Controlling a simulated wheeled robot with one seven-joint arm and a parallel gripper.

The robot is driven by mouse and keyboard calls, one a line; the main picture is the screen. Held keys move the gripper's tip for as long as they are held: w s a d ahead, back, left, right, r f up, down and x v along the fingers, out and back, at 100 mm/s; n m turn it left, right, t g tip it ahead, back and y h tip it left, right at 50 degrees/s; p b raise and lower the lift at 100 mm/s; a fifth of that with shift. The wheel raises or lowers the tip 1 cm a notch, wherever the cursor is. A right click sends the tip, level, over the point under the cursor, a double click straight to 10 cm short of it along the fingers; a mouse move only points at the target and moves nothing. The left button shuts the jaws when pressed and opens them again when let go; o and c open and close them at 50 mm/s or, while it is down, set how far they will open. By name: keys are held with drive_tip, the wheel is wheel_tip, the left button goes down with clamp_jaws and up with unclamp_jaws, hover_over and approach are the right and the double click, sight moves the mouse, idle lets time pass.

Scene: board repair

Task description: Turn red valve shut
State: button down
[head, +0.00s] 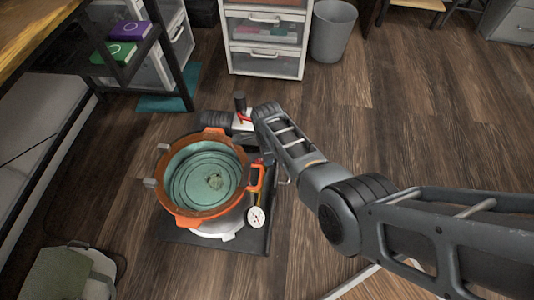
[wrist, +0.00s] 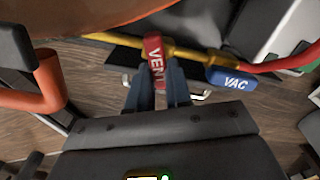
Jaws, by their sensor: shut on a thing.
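The red valve handle (wrist: 154,52), marked VENT, sits on a yellow brass pipe (wrist: 190,52) in the wrist view. My gripper (wrist: 159,70) is shut on this handle, with a dark finger on each side of its lower part. The handle points roughly along the fingers, across the pipe. A blue handle (wrist: 232,79) marked VAC lies to the right, apart from the fingers. In the head view the valve is too small and covered to make out clearly. An orange-rimmed pot (head: 181,216) with a teal inside stands there beside my gripper end.
A round white gauge (head: 256,217) and an orange pot handle (head: 256,178) are close by. A red hose (wrist: 285,65) runs right from the pipe. A white drawer unit (head: 266,62) and a grey bin (head: 333,32) stand behind.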

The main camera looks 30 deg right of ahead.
drive_tip(key=shift+s+a+m+p, duration=0.1)
drive_tip(key=shift+m+p, duration=0.1)
drive_tip(key=shift+m, duration=0.9)
drive_tip(key=shift+s+m+p, duration=0.1)
drive_tip(key=shift+m+p, duration=0.05)
drive_tip(key=shift+m, duration=0.95)
drive_tip(key=c, duration=1)
unclamp_jaws()
drive_tip(key=shift+c, duration=0.2)
drive_tip(key=shift+r, duration=0.1)
wheel_tip(320, 180, up, 8)
drive_tip(key=p, duration=0.4)
drive_tip(key=shift+f, duration=0.2)
